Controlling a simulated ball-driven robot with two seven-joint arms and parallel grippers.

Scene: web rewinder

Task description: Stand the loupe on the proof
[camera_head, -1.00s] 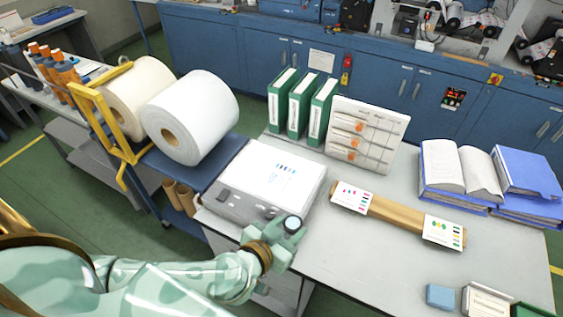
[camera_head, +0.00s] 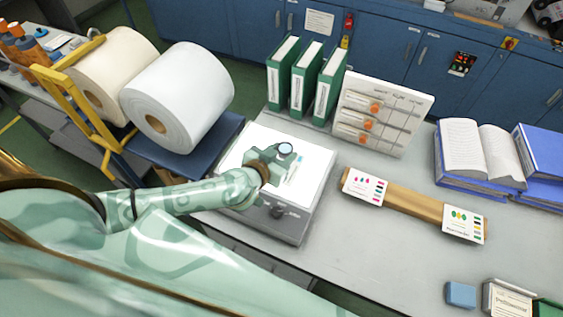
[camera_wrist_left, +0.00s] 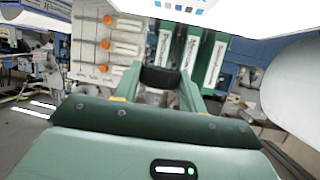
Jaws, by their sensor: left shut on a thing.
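The loupe (camera_head: 286,148), with a dark rim and a clear lens, is held in my left gripper (camera_head: 277,156). In the left wrist view the loupe (camera_wrist_left: 160,78) is a black, rounded piece between the fingers. The proof (camera_head: 237,146) is a white sheet with small colour patches on top of the grey light box (camera_head: 290,226). The gripper and loupe are over the proof and cover part of it. The proof also shows at the top of the left wrist view (camera_wrist_left: 240,14). I cannot tell whether the loupe touches it. My right gripper is not in view.
Green binders (camera_head: 302,78) and a board with orange knobs (camera_head: 380,112) stand behind the light box. A wooden strip with cards (camera_head: 405,203) lies to the right. White rolls (camera_head: 180,98) are at the left. A blue block (camera_head: 460,294) is at the front right.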

